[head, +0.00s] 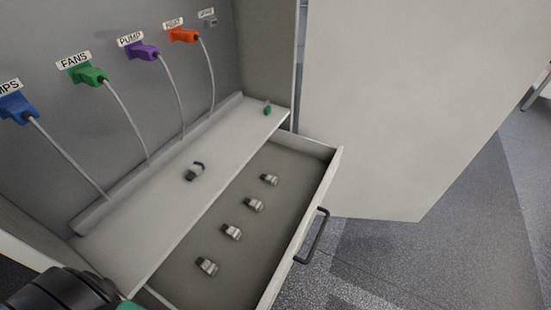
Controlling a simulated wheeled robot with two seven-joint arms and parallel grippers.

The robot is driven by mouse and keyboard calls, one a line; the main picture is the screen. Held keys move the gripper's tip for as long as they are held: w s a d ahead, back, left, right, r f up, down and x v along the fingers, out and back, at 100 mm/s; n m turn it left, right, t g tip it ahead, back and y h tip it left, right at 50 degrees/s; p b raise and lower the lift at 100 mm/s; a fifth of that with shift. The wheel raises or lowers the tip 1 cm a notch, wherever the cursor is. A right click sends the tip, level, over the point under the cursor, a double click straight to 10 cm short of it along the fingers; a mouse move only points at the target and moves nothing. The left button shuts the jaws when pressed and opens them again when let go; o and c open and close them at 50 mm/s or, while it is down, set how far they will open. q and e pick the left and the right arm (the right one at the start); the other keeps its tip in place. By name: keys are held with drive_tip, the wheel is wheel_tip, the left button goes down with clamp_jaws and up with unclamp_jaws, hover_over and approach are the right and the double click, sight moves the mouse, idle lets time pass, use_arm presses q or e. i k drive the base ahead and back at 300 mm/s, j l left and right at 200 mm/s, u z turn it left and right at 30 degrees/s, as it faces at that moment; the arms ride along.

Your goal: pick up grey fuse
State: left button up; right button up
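A small dark and light grey fuse-like piece (195,171) lies on the pale shelf (150,215). Several similar black and silver pieces lie in a row in the open drawer (300,160): a near one (207,266), one (231,231), one (254,204) and a far one (269,179). I cannot tell from their look which one is the grey fuse. A black part of my arm shows at the bottom left corner, with a bit of green beside it. No gripper fingertips show, and my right arm is out of view.
Blue (17,108), green (88,74), purple (143,51) and orange (184,35) plugs with cables sit on the back panel. A small green piece (267,109) lies at the shelf's far end. The drawer handle (314,237) sticks out over the floor. A large pale panel (410,100) stands right.

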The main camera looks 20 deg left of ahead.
sight(254, 204)
drive_tip(key=i+l+u, duration=0.1)
drive_tip(key=u, duration=0.35)
drive_tip(key=l+u, duration=0.4)
drive_tip(key=i+l+u, duration=0.1)
drive_tip(key=u, duration=0.35)
